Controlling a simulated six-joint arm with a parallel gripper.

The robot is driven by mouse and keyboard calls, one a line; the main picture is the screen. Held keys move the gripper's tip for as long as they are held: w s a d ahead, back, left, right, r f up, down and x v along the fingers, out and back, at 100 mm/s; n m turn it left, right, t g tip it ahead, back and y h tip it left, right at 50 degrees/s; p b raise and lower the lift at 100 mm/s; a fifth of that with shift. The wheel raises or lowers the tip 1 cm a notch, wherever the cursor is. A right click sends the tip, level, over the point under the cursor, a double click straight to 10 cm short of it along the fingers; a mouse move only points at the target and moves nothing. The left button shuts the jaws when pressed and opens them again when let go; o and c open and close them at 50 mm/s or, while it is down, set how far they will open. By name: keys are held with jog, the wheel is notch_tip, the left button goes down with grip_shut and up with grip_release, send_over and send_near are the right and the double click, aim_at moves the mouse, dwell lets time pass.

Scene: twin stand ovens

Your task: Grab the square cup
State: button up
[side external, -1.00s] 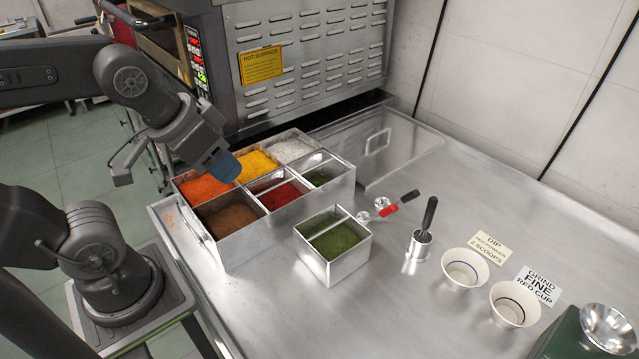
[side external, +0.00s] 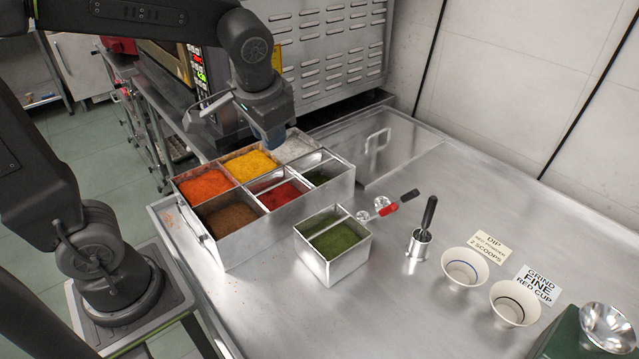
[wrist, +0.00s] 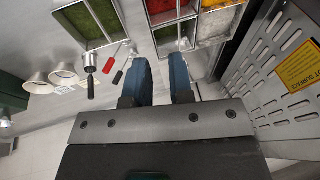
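No thing here is plainly a square cup. A square steel container (side external: 335,269) of green herb stands upright on the counter, and also shows at the upper left of the wrist view (wrist: 107,43). To its right, a small steel cup (side external: 419,248) with an upright black handle stands on the counter; it also shows in the wrist view (wrist: 89,61). Scoops with a red and a black handle (side external: 387,209) lie behind. My gripper (side external: 271,141) hangs above the back of the spice rack, away from these. In the wrist view its blue fingers (wrist: 163,72) are apart and empty.
The spice rack (side external: 285,221) of several filled bins stands below my gripper. An oven (side external: 330,60) and a clear lid (side external: 376,150) are behind. Two bowls (side external: 465,268) (side external: 514,303), label cards (side external: 537,285) and a green grinder (side external: 570,340) are at right. The front counter is clear.

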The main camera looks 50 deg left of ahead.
jog(key=w+f+g+y, duration=0.2)
jog(key=w+f, duration=0.2)
jog(key=w, duration=0.4)
jog(key=y, duration=0.2)
send_near(310, 169)
jog(key=shift+g, duration=0.3)
jog(key=x, duration=1.2)
jog(key=shift+w+a+f, duration=0.1)
jog(key=shift+w, duration=0.1)
jog(key=shift+c, duration=0.4)
grip_shut()
